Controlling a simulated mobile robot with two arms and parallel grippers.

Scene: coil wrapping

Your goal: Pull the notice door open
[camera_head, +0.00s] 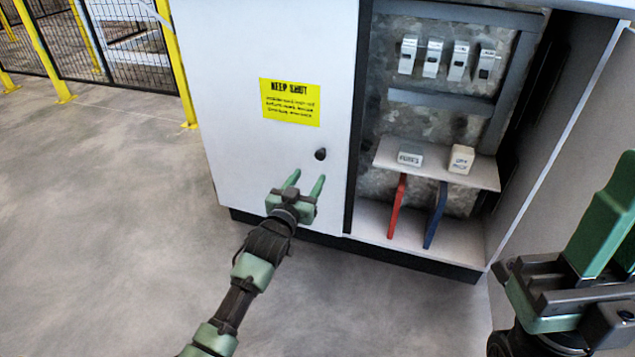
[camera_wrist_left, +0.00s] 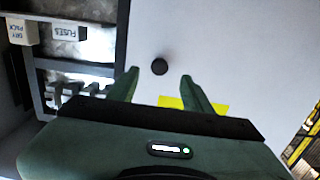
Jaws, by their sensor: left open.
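The notice door (camera_head: 262,45) is a white cabinet door on the left, shut, with a yellow "KEEP SHUT" notice (camera_head: 290,102). Its small round black knob (camera_head: 320,154) sits below the notice, near the door's right edge. My left gripper (camera_head: 305,181) is open and empty, a little below the knob in the head view. In the left wrist view the knob (camera_wrist_left: 160,67) lies ahead, between and beyond the fingertips (camera_wrist_left: 159,76), apart from them. My right gripper (camera_head: 610,210) is at the right edge, partly cut off; its jaw opening is unclear.
A yellow-posted fence (camera_head: 115,40) stands back left. The floor (camera_head: 100,220) left is clear.

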